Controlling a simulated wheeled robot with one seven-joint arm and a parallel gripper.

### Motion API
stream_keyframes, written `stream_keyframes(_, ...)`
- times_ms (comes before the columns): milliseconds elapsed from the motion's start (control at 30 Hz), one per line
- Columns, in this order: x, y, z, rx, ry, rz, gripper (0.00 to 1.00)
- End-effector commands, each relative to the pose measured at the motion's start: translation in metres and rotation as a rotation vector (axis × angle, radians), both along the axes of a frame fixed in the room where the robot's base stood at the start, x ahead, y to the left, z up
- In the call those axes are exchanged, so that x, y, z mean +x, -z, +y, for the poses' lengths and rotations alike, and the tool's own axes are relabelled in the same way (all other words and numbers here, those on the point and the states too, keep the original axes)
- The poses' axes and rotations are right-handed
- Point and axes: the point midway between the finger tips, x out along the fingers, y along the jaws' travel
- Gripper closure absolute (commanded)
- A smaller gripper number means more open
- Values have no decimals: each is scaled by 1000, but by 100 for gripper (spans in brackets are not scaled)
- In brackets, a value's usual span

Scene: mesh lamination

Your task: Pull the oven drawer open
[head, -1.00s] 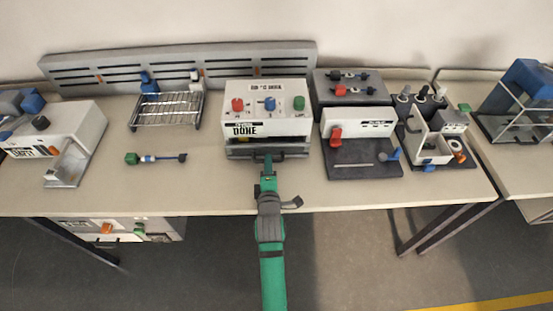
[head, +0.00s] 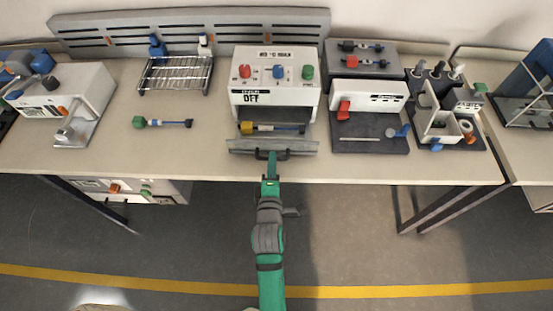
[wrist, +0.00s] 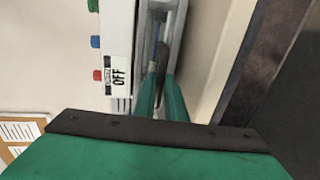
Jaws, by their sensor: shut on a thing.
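The oven (head: 276,80) is a white box on the table with red, blue and green knobs and an "OFF" label. Its grey drawer (head: 240,146) is slid out toward me, and a tool with a yellow end and a blue shaft (head: 270,128) lies in it. My gripper (head: 271,163) is shut on the dark handle at the drawer's front. In the wrist view the green fingers (wrist: 162,98) reach to the drawer front, and the "OFF" label (wrist: 118,76) shows to the left. The handle is partly hidden by the fingers.
A wire rack (head: 176,75) and a green-ended tool (head: 162,123) are left of the oven. A white device on a dark base (head: 368,133) stands close on the right. The table's front edge runs just below the drawer, with open floor before it.

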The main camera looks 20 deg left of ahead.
Motion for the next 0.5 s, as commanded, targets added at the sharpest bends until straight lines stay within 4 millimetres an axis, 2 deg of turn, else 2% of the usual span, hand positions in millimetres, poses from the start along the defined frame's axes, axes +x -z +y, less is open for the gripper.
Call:
stream_keyframes(100, 0, 1, 2, 1, -3, 3, 100)
stream_keyframes(133, 0, 1, 2, 1, -3, 3, 87)
stream_keyframes(200, 0, 1, 2, 1, -3, 2, 71)
stream_keyframes(500, 0, 0, 0, 1, 0, 1, 71)
